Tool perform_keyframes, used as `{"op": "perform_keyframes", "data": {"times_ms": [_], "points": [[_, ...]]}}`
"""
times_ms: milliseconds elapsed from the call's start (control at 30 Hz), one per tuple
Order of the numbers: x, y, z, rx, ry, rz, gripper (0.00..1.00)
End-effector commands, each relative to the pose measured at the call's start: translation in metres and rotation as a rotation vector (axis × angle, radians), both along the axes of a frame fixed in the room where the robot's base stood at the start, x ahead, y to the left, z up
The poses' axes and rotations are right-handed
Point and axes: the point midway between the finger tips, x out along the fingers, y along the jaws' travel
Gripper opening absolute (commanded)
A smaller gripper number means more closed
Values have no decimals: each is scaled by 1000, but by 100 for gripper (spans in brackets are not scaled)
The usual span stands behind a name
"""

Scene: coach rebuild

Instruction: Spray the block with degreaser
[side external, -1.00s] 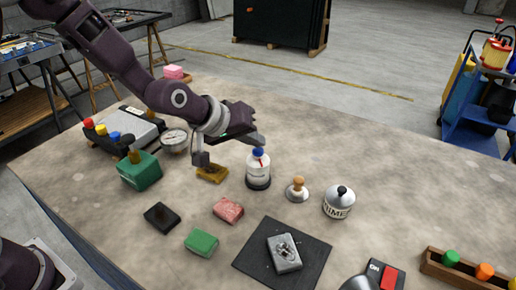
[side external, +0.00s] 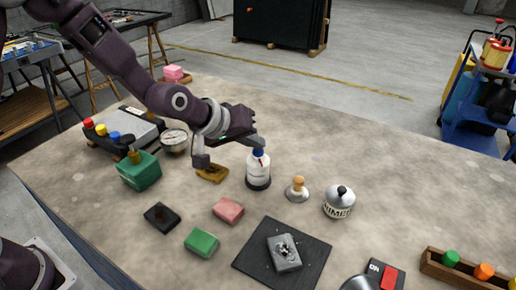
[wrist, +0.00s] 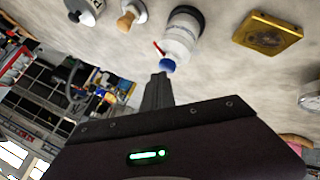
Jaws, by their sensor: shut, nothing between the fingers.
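The grey metal block (side external: 288,262) lies on a black mat (side external: 259,264) near the front of the table, with dark and pale marks on its top. A white bottle with a blue cap and a red part (side external: 258,170), likely the degreaser, stands upright behind it on a dark base. In the wrist view the bottle (wrist: 182,35) shows its blue cap just beyond my fingertips. My gripper (side external: 262,143) is shut and empty, its tips at the bottle's cap. I cannot tell whether they touch. The wrist view shows the closed fingers (wrist: 158,90) pointing at the cap.
A wooden-handled stamp (side external: 297,189) and a domed timer (side external: 339,203) stand right of the bottle. A brown-yellow pad (side external: 212,173), pink block (side external: 229,210), green block (side external: 202,242) and black block (side external: 161,215) lie to the left. A red switch (side external: 388,278) is at the front right.

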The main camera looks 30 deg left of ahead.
Motion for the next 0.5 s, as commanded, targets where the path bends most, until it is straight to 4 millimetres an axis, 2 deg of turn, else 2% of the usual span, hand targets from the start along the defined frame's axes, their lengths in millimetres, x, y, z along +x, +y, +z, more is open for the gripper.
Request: {"op": "perform_keyframes", "data": {"times_ms": [333,500], "points": [[0,0,-4,0,1,-1,0],[0,0,3,1,0,-1,0]]}}
